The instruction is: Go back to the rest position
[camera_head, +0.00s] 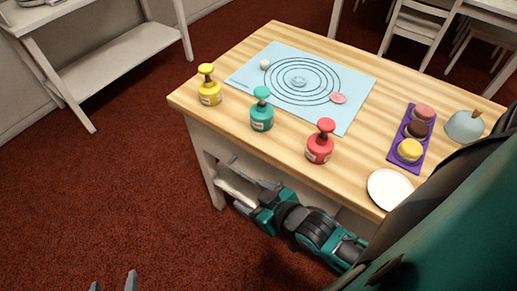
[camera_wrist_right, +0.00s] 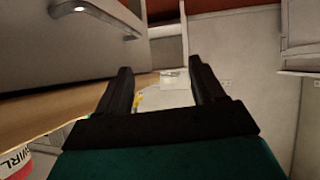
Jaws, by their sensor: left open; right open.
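My left gripper (camera_head: 114,283) shows only as two grey fingertips at the bottom edge of the head view, apart from each other, with nothing visible between them. My right gripper (camera_head: 227,174) is beside the wooden table (camera_head: 205,112), below its top at the front edge, pointing left. Its wrist and forearm run down to the right in front of the table. In the right wrist view its two dark fingers (camera_wrist_right: 163,75) are spread, and no object is held between them. The rest of my left arm is out of view.
On the table stand yellow (camera_head: 209,92), teal (camera_head: 262,115) and red (camera_head: 319,147) pump bottles, a blue mat (camera_head: 345,82) with rings, a purple tray (camera_head: 404,140) of cakes, a white plate (camera_head: 390,188) and a blue-grey dome (camera_head: 465,125). Red carpet (camera_head: 110,180) is clear at left.

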